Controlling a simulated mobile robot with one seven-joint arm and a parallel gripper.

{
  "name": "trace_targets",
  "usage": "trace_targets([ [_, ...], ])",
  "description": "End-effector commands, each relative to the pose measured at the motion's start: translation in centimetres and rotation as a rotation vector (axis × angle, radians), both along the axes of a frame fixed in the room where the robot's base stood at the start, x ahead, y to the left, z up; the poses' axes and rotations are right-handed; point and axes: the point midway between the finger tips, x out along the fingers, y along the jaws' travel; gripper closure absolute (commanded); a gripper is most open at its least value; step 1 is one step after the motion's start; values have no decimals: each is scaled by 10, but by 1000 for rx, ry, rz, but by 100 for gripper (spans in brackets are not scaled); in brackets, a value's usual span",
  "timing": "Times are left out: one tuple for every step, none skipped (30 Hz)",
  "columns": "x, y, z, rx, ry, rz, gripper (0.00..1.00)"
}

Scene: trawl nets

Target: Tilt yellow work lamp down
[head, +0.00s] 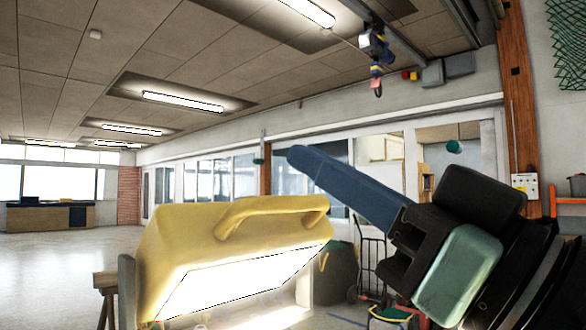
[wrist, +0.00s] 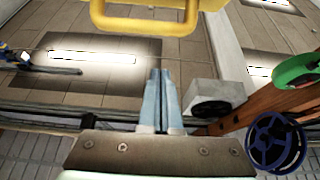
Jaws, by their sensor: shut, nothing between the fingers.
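The yellow work lamp (head: 190,240) stands in the lower middle of the head view. Its lit panel (head: 240,278) faces forward and downward, and a yellow handle (head: 270,207) runs along its top. My gripper (head: 295,155) is shut and empty, its blue fingers pointing up and left, above and to the right of the lamp's handle in the picture. In the wrist view the shut fingers (wrist: 160,78) point toward a yellow handle bar (wrist: 145,22) at the top, with a visible gap between them. I cannot tell the exact depth between fingers and lamp.
A hoist with a hook (head: 376,60) hangs from the ceiling at upper right. A dark bin (head: 338,275) and a hand trolley (head: 371,265) stand behind the lamp. A wooden trestle (head: 105,285) is at lower left. The floor (head: 60,265) at left is clear.

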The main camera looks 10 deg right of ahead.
Motion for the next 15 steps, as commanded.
trace_targets([
  [-8, -7, -12, 0, 0, -4, 100],
  [-13, -10, -15, 0, -1, -3, 100],
  [-19, -14, -18, 0, -1, -3, 100],
  [-23, -16, -21, 0, -2, -2, 100],
  [-27, -19, -23, -1, -3, -2, 100],
  [-31, -22, -25, 0, -3, -1, 100],
  [-33, -24, -27, 0, -3, -1, 100],
  [-36, -26, -28, 0, -2, -2, 100],
  [-39, -28, -30, 0, -3, -1, 100],
  [-40, -29, -31, 0, -2, 0, 100],
  [-42, -29, -31, 0, -2, 0, 100],
  [-43, -30, -32, 0, -2, 0, 100],
  [-44, -31, -32, 0, -2, 0, 100],
  [-44, -31, -32, 0, -3, 1, 100],
  [-45, -31, -32, 0, -3, 1, 100],
])
